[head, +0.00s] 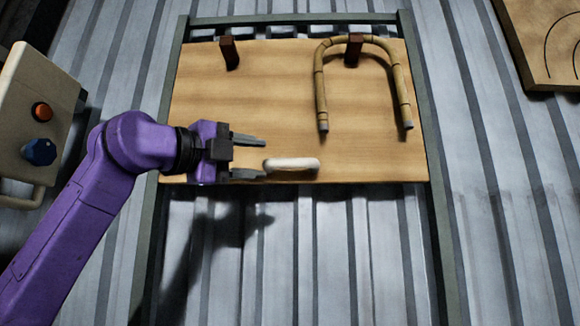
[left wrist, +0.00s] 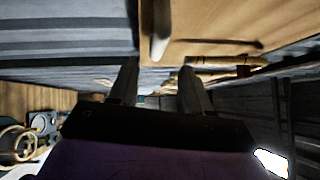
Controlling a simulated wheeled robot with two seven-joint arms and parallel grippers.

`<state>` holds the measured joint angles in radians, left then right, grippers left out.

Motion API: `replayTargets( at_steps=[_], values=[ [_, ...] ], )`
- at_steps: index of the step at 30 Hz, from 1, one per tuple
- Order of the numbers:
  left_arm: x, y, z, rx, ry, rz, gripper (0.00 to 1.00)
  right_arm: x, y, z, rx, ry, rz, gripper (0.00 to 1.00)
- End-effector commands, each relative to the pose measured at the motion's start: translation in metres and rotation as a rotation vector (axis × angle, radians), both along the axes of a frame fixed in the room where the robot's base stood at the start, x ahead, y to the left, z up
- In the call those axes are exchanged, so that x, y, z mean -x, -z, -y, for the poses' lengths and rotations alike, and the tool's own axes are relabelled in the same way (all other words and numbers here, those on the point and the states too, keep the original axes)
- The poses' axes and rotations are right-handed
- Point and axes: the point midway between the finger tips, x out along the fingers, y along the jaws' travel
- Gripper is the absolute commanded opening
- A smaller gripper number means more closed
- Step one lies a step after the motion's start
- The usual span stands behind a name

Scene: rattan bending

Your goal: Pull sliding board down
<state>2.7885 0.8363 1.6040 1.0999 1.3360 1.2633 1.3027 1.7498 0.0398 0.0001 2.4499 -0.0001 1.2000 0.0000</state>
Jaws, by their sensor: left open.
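The sliding board (head: 255,110) is a light wooden panel set between two grey-green side rails in the head view. A white rounded handle (head: 292,164) is fixed near its lower edge. My left gripper (head: 264,157) is open just left of the handle, its two fingertips pointing right toward it. The jaws hold nothing. In the left wrist view, the open fingers (left wrist: 157,72) show below the pale handle (left wrist: 158,30) and the board (left wrist: 225,22). I cannot tell whether a finger touches the handle. My right gripper is not in view.
A bent rattan piece (head: 321,90) hangs over the right dark peg (head: 353,50); the left peg (head: 229,52) is bare. A control box with red and blue knobs (head: 38,130) stands at left. A wooden panel (head: 540,40) is at upper right. The rails below the board are clear.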

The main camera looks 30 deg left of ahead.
Motion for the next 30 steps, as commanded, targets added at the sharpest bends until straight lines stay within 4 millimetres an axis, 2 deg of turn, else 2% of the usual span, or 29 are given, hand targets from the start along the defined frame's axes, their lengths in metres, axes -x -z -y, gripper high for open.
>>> replayTargets(
  at_steps=[1,6,12,16,23,26,27,28,30],
  values=[
    [-0.011,-0.005,0.003,-0.005,-0.001,-0.005,0.48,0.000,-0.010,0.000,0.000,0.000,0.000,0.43],
    [-0.049,-0.012,0.013,-0.008,-0.003,-0.005,0.48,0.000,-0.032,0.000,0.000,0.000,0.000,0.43],
    [-0.083,-0.014,0.022,-0.009,-0.004,-0.004,0.48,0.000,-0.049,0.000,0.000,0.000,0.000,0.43],
    [-0.092,-0.012,0.024,-0.010,-0.004,-0.002,0.48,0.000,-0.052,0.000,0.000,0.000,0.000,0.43],
    [-0.093,-0.011,0.024,-0.010,-0.005,-0.001,0.48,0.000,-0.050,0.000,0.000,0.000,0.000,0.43],
    [-0.092,-0.011,0.024,-0.011,-0.005,-0.001,0.19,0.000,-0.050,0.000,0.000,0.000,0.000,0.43],
    [-0.092,-0.011,0.024,-0.011,-0.005,-0.001,0.06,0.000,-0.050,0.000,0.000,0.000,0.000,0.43],
    [-0.092,-0.011,0.024,-0.011,-0.005,-0.001,0.00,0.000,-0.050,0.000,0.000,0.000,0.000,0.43],
    [-0.092,-0.011,0.024,-0.011,-0.005,-0.001,0.00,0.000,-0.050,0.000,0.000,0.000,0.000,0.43]
  ],
)
